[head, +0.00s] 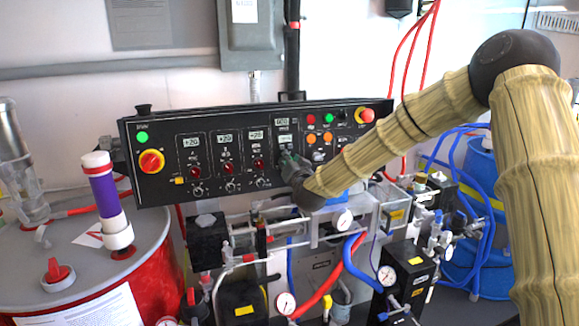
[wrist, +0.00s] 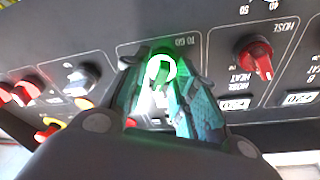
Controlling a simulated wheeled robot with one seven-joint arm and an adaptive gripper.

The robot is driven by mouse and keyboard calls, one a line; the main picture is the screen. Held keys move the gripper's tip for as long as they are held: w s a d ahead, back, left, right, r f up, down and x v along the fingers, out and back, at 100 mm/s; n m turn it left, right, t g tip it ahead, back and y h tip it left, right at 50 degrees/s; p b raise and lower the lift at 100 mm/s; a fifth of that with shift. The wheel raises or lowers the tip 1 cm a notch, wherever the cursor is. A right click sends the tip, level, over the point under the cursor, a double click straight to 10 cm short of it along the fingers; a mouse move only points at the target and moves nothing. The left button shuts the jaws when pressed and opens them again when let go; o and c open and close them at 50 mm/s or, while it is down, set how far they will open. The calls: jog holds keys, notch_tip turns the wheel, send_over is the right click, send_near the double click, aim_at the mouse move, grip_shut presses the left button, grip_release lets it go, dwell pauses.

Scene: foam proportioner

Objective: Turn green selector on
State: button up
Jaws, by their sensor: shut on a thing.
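The green selector (wrist: 160,70) is on the black control panel, with a bright glowing ring around it in the wrist view. My gripper (wrist: 165,92) has its two teal-tinted fingers on either side of the selector, closed on it. In the head view my gripper (head: 288,162) is against the middle of the control panel (head: 215,115) and hides the selector there. The selector's exact angle is hard to read between the fingers.
A red knob (wrist: 255,55) and a grey knob (wrist: 85,77) flank the selector in the wrist view. A red-and-yellow knob (head: 151,161) is at the panel's left, another (head: 364,115) at its right. Hoses, gauges and valves crowd below; a red drum (head: 120,270) stands left.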

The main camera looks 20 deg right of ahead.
jog(key=shift+m, duration=0.3)
jog(key=o, duration=0.6)
jog(key=shift+d, duration=0.1)
jog(key=s, duration=0.8)
jog(key=s+a, duration=0.1)
jog(key=s, duration=0.3)
jog(key=shift+d, duration=0.1)
